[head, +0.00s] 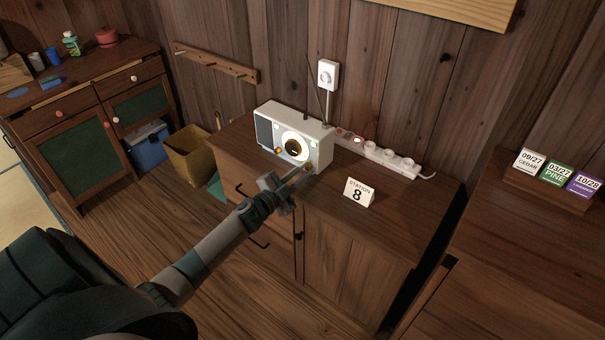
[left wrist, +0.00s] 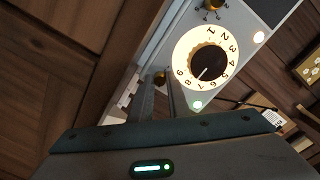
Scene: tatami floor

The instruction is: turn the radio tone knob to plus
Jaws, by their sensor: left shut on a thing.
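The white radio (head: 292,114) stands on the wooden cabinet top, its front facing me. Its lit round dial (head: 294,147) shows numbers and a dark centre with a white pointer in the left wrist view (left wrist: 207,59). A small brass knob (left wrist: 160,77) lies on one side of the dial, a second brass knob (left wrist: 213,5) on the other. My left gripper (head: 306,172) reaches the radio's lower right front. In the left wrist view its fingers are shut on the first knob. I cannot see a plus mark or read which knob is tone. My right gripper is not in view.
A "STATION 8" card (head: 358,192) stands right of the radio. A power strip (head: 378,153) lies behind, below a wall box (head: 328,75). Date blocks (head: 556,173) sit on the right cabinet. A yellow bin (head: 189,154) and blue box (head: 148,146) stand on the floor at left.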

